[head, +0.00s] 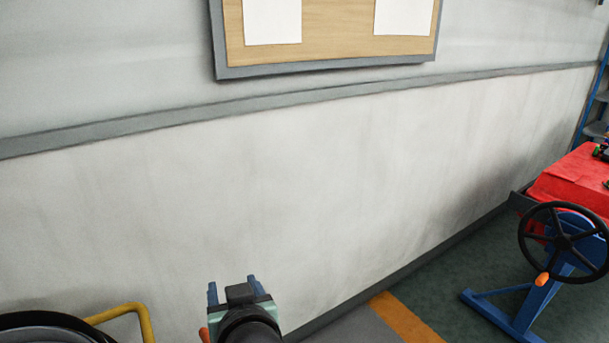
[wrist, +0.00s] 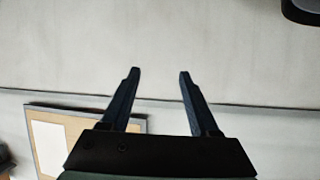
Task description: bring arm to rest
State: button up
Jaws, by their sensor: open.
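My gripper (head: 232,286) shows at the bottom of the head view, in front of the pale wall. In the wrist view my gripper (wrist: 158,75) has its two dark fingers spread apart with nothing between them. It is open and empty, and the wall (wrist: 230,50) lies beyond the fingertips. Most of my arm is out of the head view, below its lower edge.
A notice board (head: 335,72) hangs on the wall. A blue stand (head: 545,285) with a black handwheel (head: 527,233) is at right, by a red-covered surface (head: 575,185). A yellow rail (head: 125,312) and a dark round rim (head: 45,318) are at lower left. Floor shows at lower right.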

jog(key=d+r+t+p, duration=0.2)
jog(key=d+r+t, duration=0.15)
jog(key=r, duration=1.15)
jog(key=s+d+r+m+t+h+p, duration=0.1)
jog(key=s+r+t, duration=0.3)
jog(key=r, duration=0.6)
jog(key=s+d+r+m+t+h+p, duration=0.1)
jog(key=s+d+r+t+h, duration=0.1)
jog(key=r, duration=0.9)
jog(key=s+d+r+m+t+h+p, duration=0.1)
jog(key=s+d+r+t+h, duration=0.1)
jog(key=s+d+r+t, duration=0.3)
notch_tip(320, 180, up, 5)
jog(key=s, duration=0.3)
jog(key=shift+r+m+t+p, duration=0.15)
jog(key=shift+m+t+p, duration=0.15)
jog(key=shift+m+t, duration=0.1)
